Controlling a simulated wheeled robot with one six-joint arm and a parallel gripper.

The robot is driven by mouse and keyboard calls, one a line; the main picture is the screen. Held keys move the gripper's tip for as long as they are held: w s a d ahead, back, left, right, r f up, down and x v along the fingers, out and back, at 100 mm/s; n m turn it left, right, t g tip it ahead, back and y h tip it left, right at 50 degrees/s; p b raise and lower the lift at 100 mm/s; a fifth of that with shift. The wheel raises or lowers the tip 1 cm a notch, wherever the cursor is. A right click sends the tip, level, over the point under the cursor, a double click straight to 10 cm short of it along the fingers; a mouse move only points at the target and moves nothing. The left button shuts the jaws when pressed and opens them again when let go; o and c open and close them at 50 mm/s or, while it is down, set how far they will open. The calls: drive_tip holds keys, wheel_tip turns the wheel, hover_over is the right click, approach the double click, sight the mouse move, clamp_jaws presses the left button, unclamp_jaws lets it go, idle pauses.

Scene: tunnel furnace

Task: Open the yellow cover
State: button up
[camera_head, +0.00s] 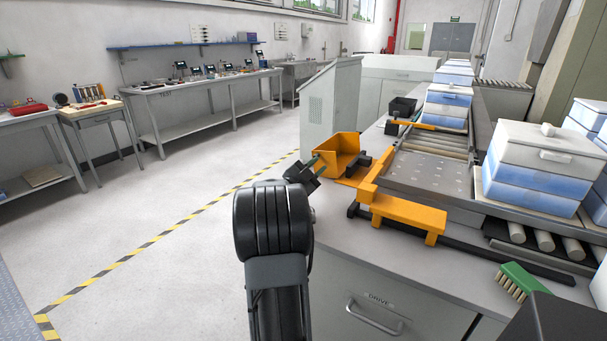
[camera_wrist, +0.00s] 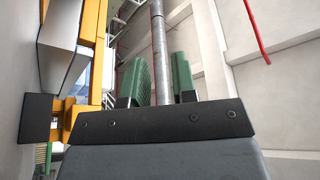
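A yellow cover (camera_head: 341,151), shaped like an angular hood with raised walls, stands at the left edge of the grey bench. Yellow parts also show at the left of the wrist view (camera_wrist: 88,55); I cannot tell which part they belong to. My gripper (camera_head: 317,162) is just left of the cover, partly hidden behind my dark wrist. In the wrist view, my gripper's two green fingers (camera_wrist: 160,82) stand apart with nothing held between them. Whether a finger touches the cover cannot be told.
A yellow bracket (camera_head: 408,212) stands right of the cover, beside a metal conveyor plate (camera_head: 440,176). A white and blue box (camera_head: 540,165) sits at the right. A green brush (camera_head: 520,281) lies on the bench. The floor at left is clear.

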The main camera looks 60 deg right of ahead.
drive_tip(key=w+a, duration=0.1)
drive_tip(key=a, duration=0.5)
drive_tip(key=shift+w, duration=0.3)
drive_tip(key=shift+o, duration=0.2)
drive_tip(key=shift+d, duration=0.1)
